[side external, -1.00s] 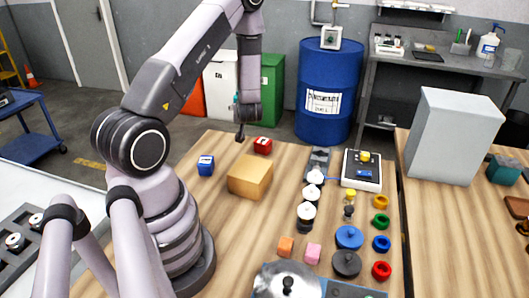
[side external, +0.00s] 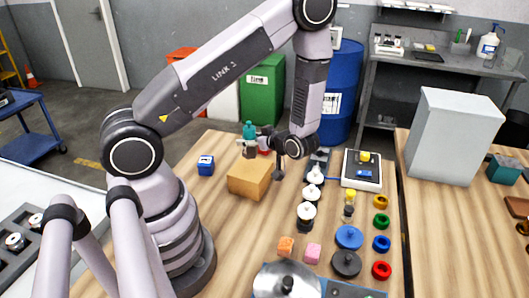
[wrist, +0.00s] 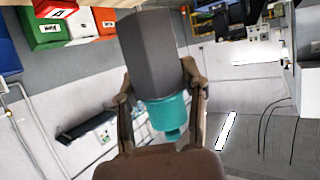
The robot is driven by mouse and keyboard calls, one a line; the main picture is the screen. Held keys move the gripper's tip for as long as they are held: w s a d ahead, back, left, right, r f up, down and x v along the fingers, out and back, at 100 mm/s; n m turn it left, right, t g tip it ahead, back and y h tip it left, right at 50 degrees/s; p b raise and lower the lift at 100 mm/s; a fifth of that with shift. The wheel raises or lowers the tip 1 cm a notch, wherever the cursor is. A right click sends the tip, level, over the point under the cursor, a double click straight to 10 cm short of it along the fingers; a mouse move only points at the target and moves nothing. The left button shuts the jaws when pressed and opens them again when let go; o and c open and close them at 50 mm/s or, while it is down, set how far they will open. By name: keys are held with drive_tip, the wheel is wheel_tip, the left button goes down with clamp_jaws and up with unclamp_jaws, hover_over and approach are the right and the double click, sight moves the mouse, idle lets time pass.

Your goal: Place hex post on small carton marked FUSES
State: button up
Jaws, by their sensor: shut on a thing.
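The hex post (side external: 249,152) has a dark grey six-sided body and a teal top. It is held upright, teal end up, beyond the tan box in the side view. In the wrist view its grey body (wrist: 148,50) and teal part show between my fingers. My gripper (side external: 257,139) points left and is shut on the post. A small blue carton (side external: 206,165) with a white label stands left of the tan box. A small red carton (side external: 265,151) is mostly hidden behind my gripper. I cannot read either label, so I cannot tell which says FUSES.
The tan box (side external: 249,179) stands just in front of the post. White-topped parts (side external: 307,211), a scale (side external: 362,170) and coloured rings (side external: 381,243) fill the bench's right side. Bare wood lies in front of the blue carton.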

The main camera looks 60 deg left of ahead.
sight(255, 153)
drive_tip(key=shift+f, duration=2.05)
drive_tip(key=shift+f, duration=0.15)
drive_tip(key=o, duration=1.2)
